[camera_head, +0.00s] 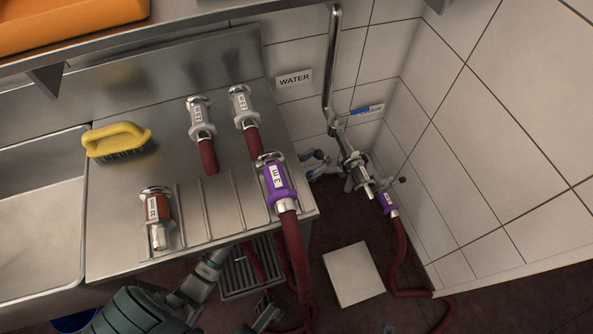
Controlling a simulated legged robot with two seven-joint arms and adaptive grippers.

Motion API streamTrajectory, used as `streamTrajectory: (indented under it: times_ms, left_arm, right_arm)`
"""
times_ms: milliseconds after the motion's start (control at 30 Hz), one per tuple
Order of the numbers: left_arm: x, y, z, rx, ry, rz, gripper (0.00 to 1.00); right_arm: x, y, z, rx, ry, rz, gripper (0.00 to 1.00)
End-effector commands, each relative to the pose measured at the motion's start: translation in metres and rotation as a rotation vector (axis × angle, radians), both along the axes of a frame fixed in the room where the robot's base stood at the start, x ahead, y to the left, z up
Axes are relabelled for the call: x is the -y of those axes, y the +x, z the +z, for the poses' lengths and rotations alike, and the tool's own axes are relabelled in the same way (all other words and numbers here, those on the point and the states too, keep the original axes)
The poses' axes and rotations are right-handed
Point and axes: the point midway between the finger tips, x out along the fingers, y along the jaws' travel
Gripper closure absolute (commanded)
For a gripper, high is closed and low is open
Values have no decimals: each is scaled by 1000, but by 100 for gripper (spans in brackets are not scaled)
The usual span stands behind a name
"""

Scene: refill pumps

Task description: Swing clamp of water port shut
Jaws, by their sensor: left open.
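The water port (357,172) is a metal fitting at the foot of a bent steel pipe (331,70), in the tiled corner right of the WATER sign (294,79). A small lever (398,181) sticks out at its right side; whether this clamp is open or shut is too small to tell. A purple hose coupling (388,203) sits just below the port, with a red hose running down to the floor. My left gripper (238,293) is at the bottom, open and empty, low in front of the counter and well away from the port. My right gripper is out of view.
A steel counter (110,235) holds a yellow brush (116,141), an orange-labelled coupling (156,217), two grey couplings (202,119) and a purple "3 m" coupling (277,184). Its hose (297,255) hangs over the front edge between gripper and port. A pale square plate (353,274) lies on the floor.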

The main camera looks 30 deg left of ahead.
Motion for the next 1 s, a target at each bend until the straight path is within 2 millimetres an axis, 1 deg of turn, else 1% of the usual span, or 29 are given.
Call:
streamTrajectory:
  times_ms: [33, 200, 300, 400, 533, 1000]
  left_arm:
    - [-6, -11, -5, -5, 0, 1, 53]
    - [-21, -42, -14, -3, -1, 2, 53]
    - [-28, -54, -19, -4, -4, 1, 53]
    - [-32, -62, -21, -3, -3, 1, 53]
    - [-33, -66, -21, 0, -2, 1, 53]
    - [-33, -66, -21, -1, -1, 1, 53]
  right_arm:
    - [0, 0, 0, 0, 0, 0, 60]
    - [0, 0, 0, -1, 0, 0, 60]
    - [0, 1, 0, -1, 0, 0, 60]
    - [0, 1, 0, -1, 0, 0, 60]
    - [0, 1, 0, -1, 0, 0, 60]
    - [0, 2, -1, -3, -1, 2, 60]
